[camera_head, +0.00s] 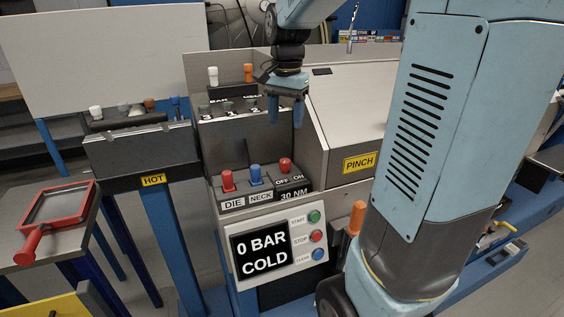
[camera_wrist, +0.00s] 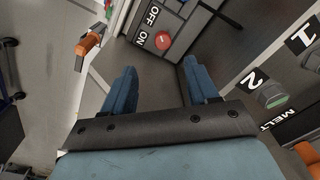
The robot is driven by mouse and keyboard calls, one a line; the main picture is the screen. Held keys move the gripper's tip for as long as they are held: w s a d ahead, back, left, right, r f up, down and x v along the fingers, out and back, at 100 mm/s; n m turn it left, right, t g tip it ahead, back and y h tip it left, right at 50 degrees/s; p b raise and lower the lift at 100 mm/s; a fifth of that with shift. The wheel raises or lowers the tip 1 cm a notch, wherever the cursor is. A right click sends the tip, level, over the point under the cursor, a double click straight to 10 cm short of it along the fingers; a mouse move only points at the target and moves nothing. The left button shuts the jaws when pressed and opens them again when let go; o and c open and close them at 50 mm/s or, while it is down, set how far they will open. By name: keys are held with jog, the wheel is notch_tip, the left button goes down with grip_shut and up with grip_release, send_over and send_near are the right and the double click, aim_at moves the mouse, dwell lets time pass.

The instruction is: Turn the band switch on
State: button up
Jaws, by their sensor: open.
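My gripper (camera_head: 285,115) is open and empty, pointing down over the step of the grey console, above the red OFF/ON knob (camera_head: 285,165). In the wrist view the gap between my fingers (camera_wrist: 158,75) shows bare grey surface, with the red knob (camera_wrist: 163,40) beyond the fingertips, apart from them. A white-topped lever (camera_head: 213,75) stands on the upper panel behind a small label that seems to begin "BA". An orange-topped lever (camera_head: 249,72) stands beside it. No label clearly reads "band", so I cannot tell which control is the band switch.
A red knob (camera_head: 227,180) and a blue knob (camera_head: 255,174) stand above the DIE and NECK labels. The display (camera_head: 262,250) reads 0 BAR, COLD. Numbered dials lie close beside my fingers; one is dial 2 (camera_wrist: 272,95). The PINCH housing (camera_head: 310,130) rises at right.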

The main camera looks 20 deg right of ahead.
aim_at(285, 161)
jog(key=shift+m, duration=0.4)
jog(key=f, duration=0.4)
jog(key=w+f, duration=0.1)
jog(key=f, duration=0.9)
jog(key=shift+w+d+f, duration=0.2)
jog(key=shift+f, duration=0.05)
jog(key=c, duration=1)
